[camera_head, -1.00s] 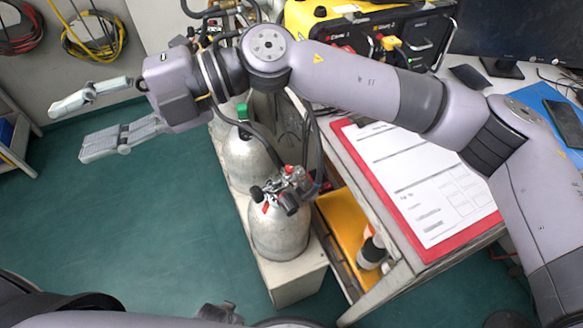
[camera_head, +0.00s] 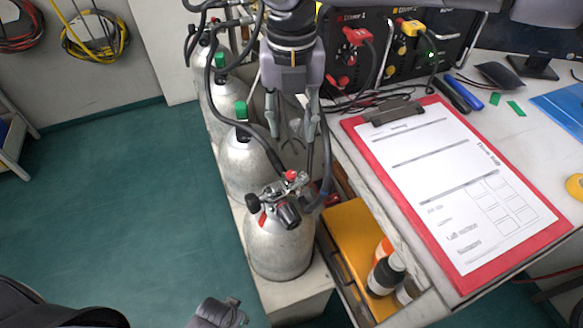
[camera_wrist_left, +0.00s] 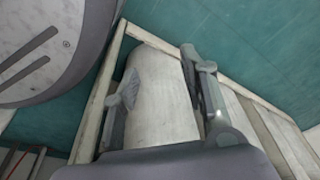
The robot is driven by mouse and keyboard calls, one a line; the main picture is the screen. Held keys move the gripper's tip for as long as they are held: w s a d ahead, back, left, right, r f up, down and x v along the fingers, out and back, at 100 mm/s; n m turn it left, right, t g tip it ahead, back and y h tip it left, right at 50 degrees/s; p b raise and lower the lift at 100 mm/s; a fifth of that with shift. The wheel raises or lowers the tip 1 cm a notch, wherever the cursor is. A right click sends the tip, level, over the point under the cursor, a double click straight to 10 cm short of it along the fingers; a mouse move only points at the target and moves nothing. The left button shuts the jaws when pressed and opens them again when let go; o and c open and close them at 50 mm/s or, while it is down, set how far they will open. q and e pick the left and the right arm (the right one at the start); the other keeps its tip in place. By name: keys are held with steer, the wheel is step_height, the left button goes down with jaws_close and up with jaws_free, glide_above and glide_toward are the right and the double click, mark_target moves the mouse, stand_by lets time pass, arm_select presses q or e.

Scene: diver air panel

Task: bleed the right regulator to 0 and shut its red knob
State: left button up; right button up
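The nearest silver tank (camera_head: 280,247) carries a regulator (camera_head: 287,208) with a small red knob (camera_head: 291,175) on top and another red part at its left. My right gripper (camera_head: 292,135) points down behind this regulator, its fingers apart and nothing seen between them. The fingertips look apart from the red knob; the depth gap is hard to judge. No gauge reading is legible. My left gripper (camera_wrist_left: 160,75) shows in the left wrist view with its fingers apart, over a pale surface.
Other tanks with green tops (camera_head: 241,110) stand behind the nearest one. The air panel (camera_head: 385,50) with red and yellow connectors is at the back. A red clipboard (camera_head: 553,232) lies on the table at right. Bottles (camera_head: 385,275) stand below its edge. Green floor (camera_head: 110,190) is clear at left.

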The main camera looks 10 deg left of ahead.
mark_target(292, 173)
step_height(292, 173, down, 12)
steer(key=shift+r+b, duration=0.15)
steer(key=shift+b, duration=0.2)
steer(key=shift+f, duration=0.5)
arm_select(q)
steer(key=shift+w+d+r, duration=0.1)
steer(key=shift+w+r, duration=0.25)
steer(key=shift+r, duration=0.3)
steer(key=shift+w+r, duration=0.35)
steer(key=shift+r, duration=0.25)
arm_select(e)
steer(key=shift+c, duration=0.4)
jaws_close()
